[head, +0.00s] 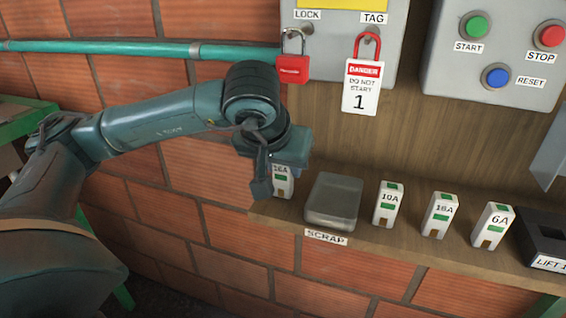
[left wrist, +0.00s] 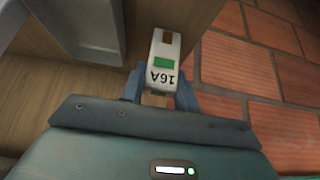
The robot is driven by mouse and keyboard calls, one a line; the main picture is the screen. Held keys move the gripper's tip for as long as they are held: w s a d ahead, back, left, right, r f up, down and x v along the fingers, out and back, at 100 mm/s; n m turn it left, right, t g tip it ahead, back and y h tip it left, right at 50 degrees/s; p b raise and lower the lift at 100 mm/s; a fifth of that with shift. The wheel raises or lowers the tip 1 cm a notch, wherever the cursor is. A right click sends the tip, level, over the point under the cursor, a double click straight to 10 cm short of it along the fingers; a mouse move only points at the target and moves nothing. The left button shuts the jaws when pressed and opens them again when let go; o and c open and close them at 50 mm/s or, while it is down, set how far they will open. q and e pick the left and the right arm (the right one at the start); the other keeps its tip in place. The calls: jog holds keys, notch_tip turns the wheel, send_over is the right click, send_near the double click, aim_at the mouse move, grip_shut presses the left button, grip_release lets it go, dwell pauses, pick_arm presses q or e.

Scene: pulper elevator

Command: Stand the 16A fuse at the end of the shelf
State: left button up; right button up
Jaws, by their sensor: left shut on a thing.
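My left gripper (head: 276,184) is shut on the 16A fuse (head: 281,180) at the left end of the wooden shelf (head: 268,212). The fuse is a white block with a green patch and a 16A label, roughly upright in the head view. In the left wrist view the fuse (left wrist: 163,62) sits between the two blue fingers (left wrist: 160,88), with its label upside down. The gripper hides part of the fuse in the head view, so I cannot tell whether its base touches the shelf. My right gripper is not in view.
A grey SCRAP tray (head: 334,202) stands just right of the held fuse. Further right are a 10A fuse (head: 388,205), another fuse (head: 439,215) with a small label, a 6A fuse (head: 492,226) and a black holder (head: 545,238). A red padlock (head: 292,69) and danger tag (head: 360,88) hang above.

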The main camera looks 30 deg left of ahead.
pick_arm(q)
jog(key=shift+f, duration=0.2)
jog(key=o, duration=1)
jog(key=shift+r, duration=0.1)
jog(key=shift+r, duration=0.2)
jog(key=shift+s+r, duration=0.15)
jog(key=shift+r, duration=0.2)
jog(key=p+v, duration=0.1)
jog(key=v, duration=1)
jog(key=shift+s+d, duration=0.1)
jog(key=shift+d, duration=0.05)
